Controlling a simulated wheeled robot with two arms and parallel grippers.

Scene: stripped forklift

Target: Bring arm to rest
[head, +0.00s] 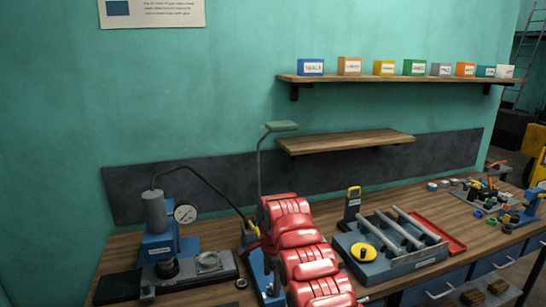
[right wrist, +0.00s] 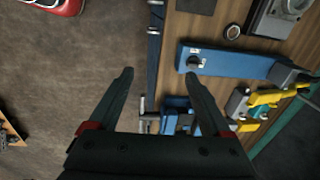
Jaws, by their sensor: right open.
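My right gripper (right wrist: 157,76) is open and empty in the right wrist view, with its two dark fingers spread apart. The left finger lies over the brown floor and the right one over the workbench side. In the head view my red arm links rise at bottom middle in front of the workbench (head: 470,245); I cannot make out the fingers there. My left gripper is not in view.
A press with a gauge (head: 185,214) stands left on the bench. A blue stand (right wrist: 232,61) is near my right gripper. A grey tray (head: 425,262) with bars lies right of my arm. A bare lower shelf (head: 350,141) and an upper shelf (head: 400,79) with several boxes are behind.

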